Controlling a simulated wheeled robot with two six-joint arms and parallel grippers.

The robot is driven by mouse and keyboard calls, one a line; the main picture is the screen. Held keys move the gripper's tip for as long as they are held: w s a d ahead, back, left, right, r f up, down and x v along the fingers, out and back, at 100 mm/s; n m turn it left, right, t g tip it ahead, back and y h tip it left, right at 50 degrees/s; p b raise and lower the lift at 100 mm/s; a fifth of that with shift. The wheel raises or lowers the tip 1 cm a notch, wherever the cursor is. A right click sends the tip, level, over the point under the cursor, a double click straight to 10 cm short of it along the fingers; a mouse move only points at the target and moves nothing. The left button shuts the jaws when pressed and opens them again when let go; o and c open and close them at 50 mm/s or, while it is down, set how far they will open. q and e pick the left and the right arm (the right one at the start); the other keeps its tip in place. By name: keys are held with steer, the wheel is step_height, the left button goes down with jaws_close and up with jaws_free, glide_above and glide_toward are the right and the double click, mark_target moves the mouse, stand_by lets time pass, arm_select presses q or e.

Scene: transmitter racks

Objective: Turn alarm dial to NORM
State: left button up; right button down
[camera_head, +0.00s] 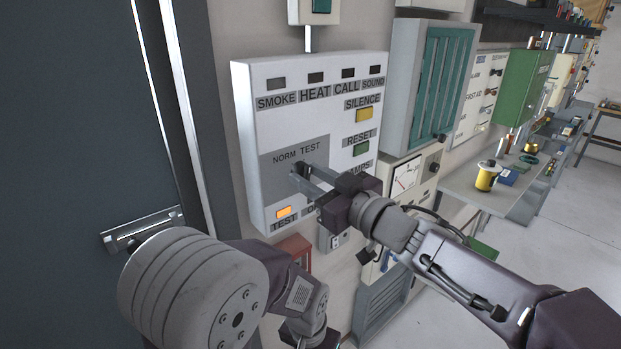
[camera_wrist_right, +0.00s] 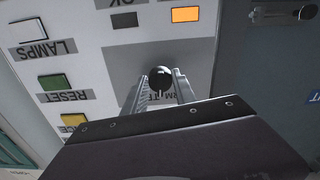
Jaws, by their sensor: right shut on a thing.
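The alarm panel (camera_head: 257,110) is a white wall box with a grey dial area marked NORM and TEST. The alarm dial (camera_wrist_right: 160,78) is a small dark round knob on that grey area. My right gripper (camera_head: 300,175) reaches in from the right and is shut on the dial; in the right wrist view its two fingers (camera_wrist_right: 160,90) stand on either side of the knob. The fingers hide most of the dial in the head view, and I cannot tell which label it points to. My left gripper is not clearly visible; my left arm shows low in the head view.
An orange lamp (camera_head: 284,212) is lit at the panel's lower left. Yellow SILENCE (camera_head: 364,115) and green RESET (camera_head: 361,149) buttons are on its right side. A dark door with a handle (camera_head: 142,228) is at left. A meter box (camera_head: 405,178) is close to my right arm.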

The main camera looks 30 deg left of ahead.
steer(key=n+b, duration=0.1)
steer(key=n, duration=0.4)
steer(key=shift+f, duration=0.1)
steer(key=shift+w+n+b, duration=0.1)
steer(key=shift+n+b, duration=0.55)
steer(key=shift+n, duration=1.35)
steer(key=c, duration=1)
jaws_free()
steer(key=shift+d, duration=0.15)
steer(key=b+v, duration=0.1)
steer(key=v, duration=0.8)
